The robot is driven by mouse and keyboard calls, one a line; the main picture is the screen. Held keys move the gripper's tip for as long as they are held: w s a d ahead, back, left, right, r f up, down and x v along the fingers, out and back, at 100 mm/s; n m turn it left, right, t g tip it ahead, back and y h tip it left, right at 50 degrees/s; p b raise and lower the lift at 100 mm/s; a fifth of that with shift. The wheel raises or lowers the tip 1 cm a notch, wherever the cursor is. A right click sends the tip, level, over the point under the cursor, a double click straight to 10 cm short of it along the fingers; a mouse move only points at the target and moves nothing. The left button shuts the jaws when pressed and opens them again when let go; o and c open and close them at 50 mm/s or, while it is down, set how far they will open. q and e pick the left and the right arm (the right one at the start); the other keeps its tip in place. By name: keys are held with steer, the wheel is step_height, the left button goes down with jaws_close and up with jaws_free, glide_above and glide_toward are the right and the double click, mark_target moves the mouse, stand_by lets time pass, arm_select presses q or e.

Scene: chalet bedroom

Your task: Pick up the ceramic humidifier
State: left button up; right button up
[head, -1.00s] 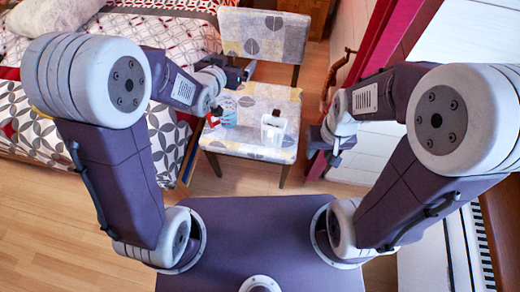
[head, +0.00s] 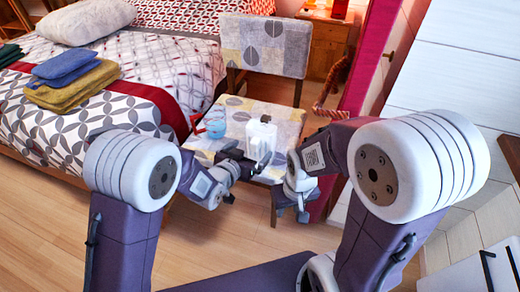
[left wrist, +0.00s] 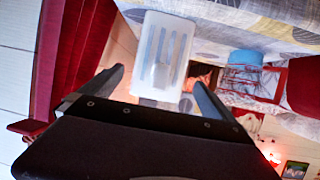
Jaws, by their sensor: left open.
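The ceramic humidifier (head: 261,140), a white upright box-like piece, stands on the seat of the patterned chair (head: 282,115). In the left wrist view the humidifier (left wrist: 160,55) shows slots on its face and lies between and beyond the fingertips. My left gripper (head: 243,158) is at the front of the seat, just left of the humidifier, in the head view. In the left wrist view my left gripper (left wrist: 158,78) is open, with nothing visibly clamped. My right gripper (head: 298,208) hangs low right of the chair's front; its fingers are too small to read.
A light-blue cup (head: 215,124) with a red part beside it stands on the seat left of the humidifier. The chair backrest (head: 266,45) rises behind. A bed (head: 130,85) with folded towels (head: 70,78) is at the left. A wooden cabinet (head: 325,45) stands at the back.

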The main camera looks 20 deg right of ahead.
mark_target(253, 148)
arm_select(q)
steer(key=x, duration=0.1)
steer(key=b+x, duration=0.1)
steer(key=shift+w+d+f, duration=0.15)
steer(key=shift+w+f, duration=0.1)
steer(key=shift+f, duration=0.15)
steer(key=shift+w+d+r, duration=0.1)
steer(key=shift+w, duration=0.05)
steer(key=b+x, duration=0.2)
steer(key=x, duration=0.2)
steer(key=shift+w+d+b, duration=0.2)
steer(key=shift+b, duration=0.2)
steer(key=shift+w+d+f, duration=0.15)
steer(key=shift+w+f, duration=0.05)
steer(key=shift+f, duration=0.05)
steer(key=shift+r, duration=0.15)
arm_select(e)
step_height(253, 148, down, 4)
steer(key=shift+f, duration=0.25)
arm_select(q)
steer(key=c, duration=1.8)
steer(key=shift+w+r, duration=0.1)
steer(key=shift+r, duration=0.05)
arm_select(e)
steer(key=shift+r, duration=0.1)
